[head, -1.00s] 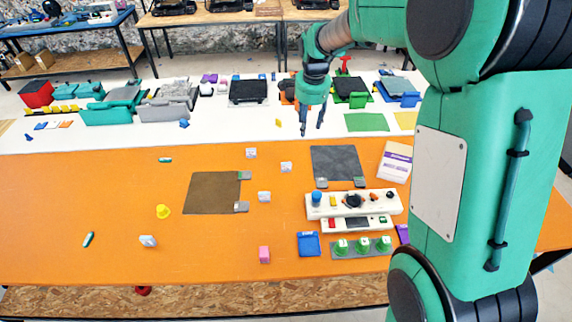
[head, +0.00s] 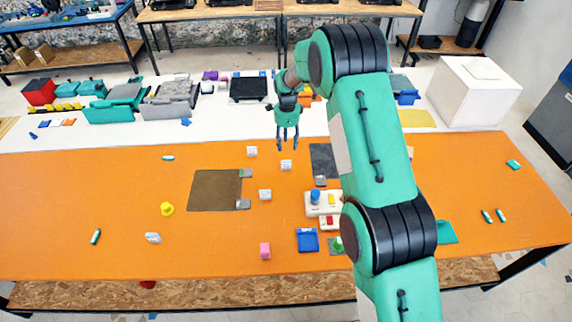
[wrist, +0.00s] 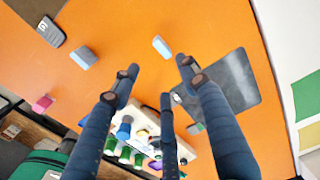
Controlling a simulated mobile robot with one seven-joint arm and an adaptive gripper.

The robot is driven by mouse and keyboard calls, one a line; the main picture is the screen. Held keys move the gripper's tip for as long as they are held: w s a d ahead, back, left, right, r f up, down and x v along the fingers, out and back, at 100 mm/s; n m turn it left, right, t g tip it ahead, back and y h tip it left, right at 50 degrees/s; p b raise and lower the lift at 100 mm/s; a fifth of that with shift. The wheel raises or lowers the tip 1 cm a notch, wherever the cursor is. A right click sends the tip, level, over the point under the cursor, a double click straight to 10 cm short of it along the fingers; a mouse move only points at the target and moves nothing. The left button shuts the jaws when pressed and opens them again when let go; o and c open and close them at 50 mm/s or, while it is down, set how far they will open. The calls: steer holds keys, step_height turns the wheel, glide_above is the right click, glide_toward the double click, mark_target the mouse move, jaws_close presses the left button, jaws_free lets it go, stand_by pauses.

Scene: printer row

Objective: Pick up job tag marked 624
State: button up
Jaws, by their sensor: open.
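Several small white tags lie on the orange table top: one at the back (head: 252,151), one just below my gripper in the picture (head: 286,165), one beside the brown mat (head: 265,195) and one at the front left (head: 153,238). Their markings are too small to read, so I cannot tell which is 624. My gripper (head: 288,146) is open and empty, fingers down, above the table. In the wrist view my spread fingers (wrist: 157,76) show, with a pale tag (wrist: 161,46) beyond them and a greyer one (wrist: 83,57) to the left.
A brown mat (head: 214,191) lies left and a dark mat (head: 322,157) right, partly behind my arm. A white control box (head: 311,209), blue tray (head: 307,240) and pink block (head: 265,251) stand towards the front. The left of the orange top is mostly clear.

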mark_target(286, 162)
steer(key=shift+w+a+f, duration=0.1)
steer(key=shift+f, duration=0.3)
steer(key=shift+f, duration=4.3)
steer(key=shift+f, duration=2.55)
steer(key=shift+c, duration=0.3)
steer(key=c, duration=0.9)
